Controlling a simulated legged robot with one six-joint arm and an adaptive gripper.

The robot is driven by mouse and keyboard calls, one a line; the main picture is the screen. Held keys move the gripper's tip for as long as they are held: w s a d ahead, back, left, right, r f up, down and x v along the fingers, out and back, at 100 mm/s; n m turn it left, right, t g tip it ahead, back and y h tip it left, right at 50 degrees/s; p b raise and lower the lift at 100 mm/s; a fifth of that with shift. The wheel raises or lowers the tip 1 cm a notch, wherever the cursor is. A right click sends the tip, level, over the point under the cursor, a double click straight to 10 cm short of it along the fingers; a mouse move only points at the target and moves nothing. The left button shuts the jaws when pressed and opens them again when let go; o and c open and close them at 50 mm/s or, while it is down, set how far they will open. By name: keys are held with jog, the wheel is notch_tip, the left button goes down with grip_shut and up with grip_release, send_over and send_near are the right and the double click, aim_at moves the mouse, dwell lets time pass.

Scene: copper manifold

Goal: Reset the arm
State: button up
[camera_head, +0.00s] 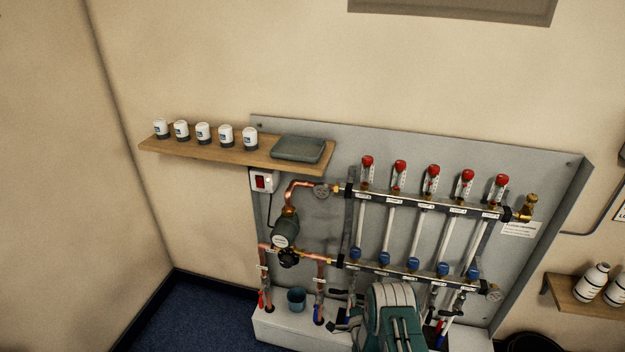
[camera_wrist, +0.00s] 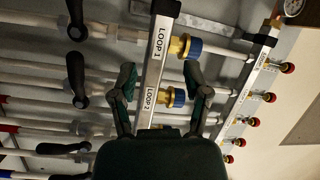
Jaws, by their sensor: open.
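My gripper (camera_wrist: 161,80) is open in the wrist view, with its two green and dark fingers spread and nothing held. Behind the gap between the fingers lies the lower manifold bar (camera_wrist: 163,35), labelled LOOP 1 and LOOP 2, with a blue cap (camera_wrist: 178,97). I cannot tell how far the fingertips are from the bar. In the head view, my teal and grey arm (camera_head: 395,310) is at the bottom centre, in front of the lower part of the manifold. It hides some of the lower valves and pipes there.
A wooden shelf (camera_head: 215,150) holds white pots and a grey tray (camera_head: 299,148). A teal cup (camera_head: 297,298) stands on the white ledge. Black lever handles (camera_wrist: 77,75) stick out near the fingers.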

jog(key=w+r+n+g+h, duration=0.1)
jog(key=w+r+n, duration=0.15)
jog(key=r, duration=0.65)
jog(key=w+r+n+g, duration=0.15)
jog(key=w+r, duration=0.25)
jog(key=r, duration=0.6)
jog(key=s+d+r+n+g, duration=0.1)
jog(key=s+r+g, duration=0.15)
jog(key=r, duration=0.65)
jog(key=s+d+r+n+g, duration=0.15)
jog(key=s+r, duration=0.25)
jog(key=r, duration=0.5)
jog(key=s+r+n+g+h, duration=0.1)
jog(key=s+r+n, duration=0.1)
jog(key=s+r, duration=0.55)
jog(key=s+r+n+g, duration=0.15)
jog(key=s+r, duration=0.25)
jog(key=s, duration=0.7)
jog(key=s+n+g, duration=0.3)
jog(key=s, duration=1.9)
jog(key=shift+a+g, duration=0.25)
jog(key=shift+g, duration=0.15)
